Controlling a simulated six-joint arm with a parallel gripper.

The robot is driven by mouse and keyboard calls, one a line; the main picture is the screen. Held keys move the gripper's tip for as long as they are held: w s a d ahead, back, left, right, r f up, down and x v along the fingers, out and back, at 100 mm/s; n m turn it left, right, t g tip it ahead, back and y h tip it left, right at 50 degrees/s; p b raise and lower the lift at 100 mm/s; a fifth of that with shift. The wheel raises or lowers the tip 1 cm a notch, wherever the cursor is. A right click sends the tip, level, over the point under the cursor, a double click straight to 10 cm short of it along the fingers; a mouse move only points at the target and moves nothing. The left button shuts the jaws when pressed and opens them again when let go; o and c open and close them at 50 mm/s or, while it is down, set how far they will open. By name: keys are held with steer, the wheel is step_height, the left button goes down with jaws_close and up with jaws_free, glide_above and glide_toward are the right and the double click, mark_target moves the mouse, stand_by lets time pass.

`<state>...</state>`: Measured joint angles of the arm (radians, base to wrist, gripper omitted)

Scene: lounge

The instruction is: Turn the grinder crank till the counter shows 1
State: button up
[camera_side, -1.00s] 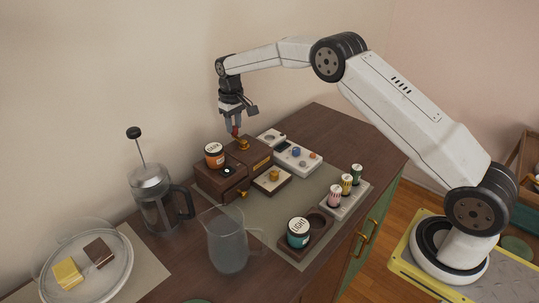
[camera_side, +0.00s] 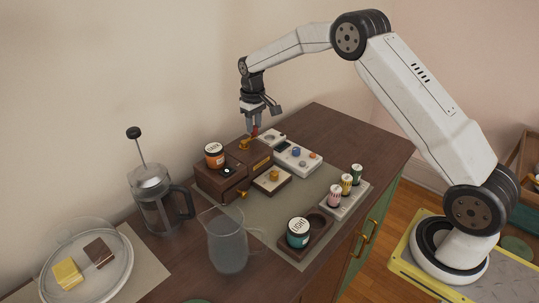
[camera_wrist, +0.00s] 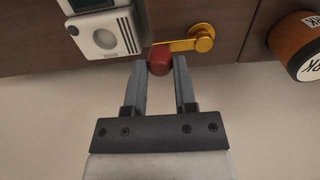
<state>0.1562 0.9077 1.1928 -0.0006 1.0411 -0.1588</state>
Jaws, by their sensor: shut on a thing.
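The grinder is a dark wooden box (camera_side: 209,184) standing at the back left of the grey mat. Its brass crank (camera_side: 244,144) sits on top, and in the wrist view the crank's brass hub (camera_wrist: 203,39) is right of the red knob (camera_wrist: 160,60). My gripper (camera_wrist: 160,75) is shut on the red knob, with one finger on each side. In the side view my gripper (camera_side: 254,128) points down at the crank from above.
An orange jar (camera_side: 214,155) stands on the grinder. A white control panel (camera_side: 297,157), spice-like small jars (camera_side: 346,184) and a teal jar (camera_side: 298,233) stand on the mat. A French press (camera_side: 157,198), a glass jug (camera_side: 228,240) and a plate (camera_side: 118,279) are at left.

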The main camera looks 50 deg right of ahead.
steer(key=o, duration=0.8)
steer(key=shift+r, duration=0.15)
steer(key=shift+r, duration=3.35)
steer(key=shift+s+a, duration=0.1)
steer(key=shift+s, duration=0.05)
steer(key=s+a+f+t, duration=0.1)
steer(key=s+a, duration=0.2)
steer(key=s, duration=0.6)
steer(key=s+a+f, duration=0.2)
steer(key=s+a, duration=0.1)
steer(key=s, duration=0.7)
steer(key=s+a+f+t, duration=0.1)
steer(key=s+a, duration=0.1)
steer(key=s, duration=0.7)
steer(key=shift+s+a+f+t, duration=0.2)
steer(key=shift+s+a+t, duration=0.1)
steer(key=shift+s+a, duration=0.1)
steer(key=shift+w, duration=0.1)
